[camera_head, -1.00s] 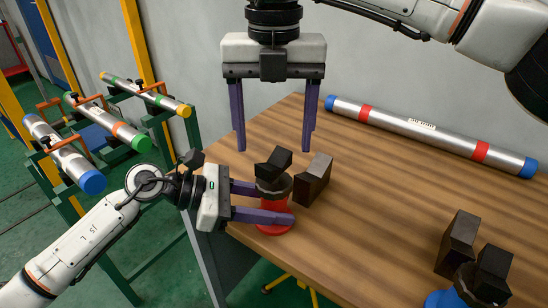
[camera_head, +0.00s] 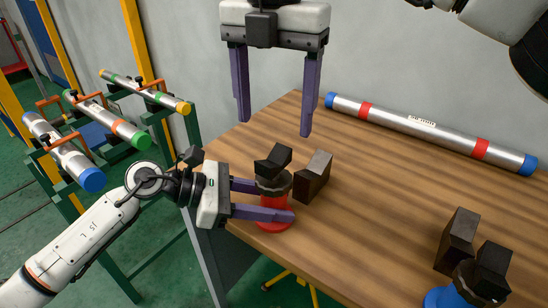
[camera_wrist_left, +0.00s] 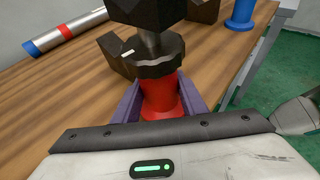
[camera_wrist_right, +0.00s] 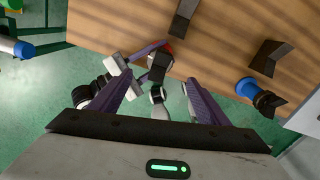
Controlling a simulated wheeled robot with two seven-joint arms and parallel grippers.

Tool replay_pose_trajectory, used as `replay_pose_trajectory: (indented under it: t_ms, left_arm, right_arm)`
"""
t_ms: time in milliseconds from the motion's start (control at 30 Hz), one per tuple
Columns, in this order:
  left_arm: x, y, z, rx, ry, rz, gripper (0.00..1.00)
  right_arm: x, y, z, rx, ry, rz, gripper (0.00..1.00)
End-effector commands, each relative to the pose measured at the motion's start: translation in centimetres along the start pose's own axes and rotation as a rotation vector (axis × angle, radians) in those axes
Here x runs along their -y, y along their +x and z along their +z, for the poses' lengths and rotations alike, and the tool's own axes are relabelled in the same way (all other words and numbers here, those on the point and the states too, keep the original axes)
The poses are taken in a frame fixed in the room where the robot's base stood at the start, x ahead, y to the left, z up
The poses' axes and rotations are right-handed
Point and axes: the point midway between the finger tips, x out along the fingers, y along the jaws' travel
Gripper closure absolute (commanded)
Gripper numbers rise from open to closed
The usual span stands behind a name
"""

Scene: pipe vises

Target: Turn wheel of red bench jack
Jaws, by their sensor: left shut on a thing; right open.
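The red bench jack (camera_head: 274,224) stands upright near the table's front left corner. It has a dark ring-shaped wheel (camera_head: 274,184) above its red body and a black V-block (camera_head: 272,161) on top. In the left wrist view its red body (camera_wrist_left: 162,97) sits between the purple fingers, below the wheel (camera_wrist_left: 160,58). My left gripper (camera_head: 275,201) is shut on that red body from the left. My right gripper (camera_head: 273,128) hangs above and behind the jack, pointing down, open and empty. The right wrist view shows its fingers spread apart.
A dark block (camera_head: 314,178) stands close to the right of the red jack. A blue jack (camera_head: 447,298) and another dark block (camera_head: 457,240) are at the right. A silver pipe (camera_head: 425,130) lies along the back. Racked pipes (camera_head: 75,160) stand left. The middle table is clear.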

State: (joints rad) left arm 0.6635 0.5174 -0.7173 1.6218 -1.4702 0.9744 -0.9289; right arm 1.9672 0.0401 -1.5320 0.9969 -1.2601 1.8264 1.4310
Motion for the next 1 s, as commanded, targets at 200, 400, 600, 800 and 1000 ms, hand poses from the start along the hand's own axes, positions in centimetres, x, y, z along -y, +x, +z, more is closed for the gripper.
replay_pose_trajectory:
  t_ms: [200,400,600,800,1000]
  left_arm:
    - [0.0,0.0,-0.1,-0.001,-0.001,0.001,1.00]
    - [0.0,0.0,-0.1,-0.001,-0.001,0.001,1.00]
    - [0.0,0.0,0.0,-0.001,-0.001,0.001,1.00]
    - [0.0,0.0,0.0,-0.001,-0.001,0.001,1.00]
    - [0.0,0.0,0.0,-0.001,-0.002,0.001,1.00]
  right_arm:
    - [0.0,0.2,0.0,0.000,0.198,0.000,0.30]
    - [0.1,2.5,0.0,-0.003,0.219,-0.002,0.30]
    - [0.1,6.6,0.0,-0.002,0.218,-0.003,0.30]
    - [0.1,10.1,0.0,-0.001,0.217,-0.002,0.30]
    - [0.0,11.8,0.0,-0.001,0.217,0.000,0.30]
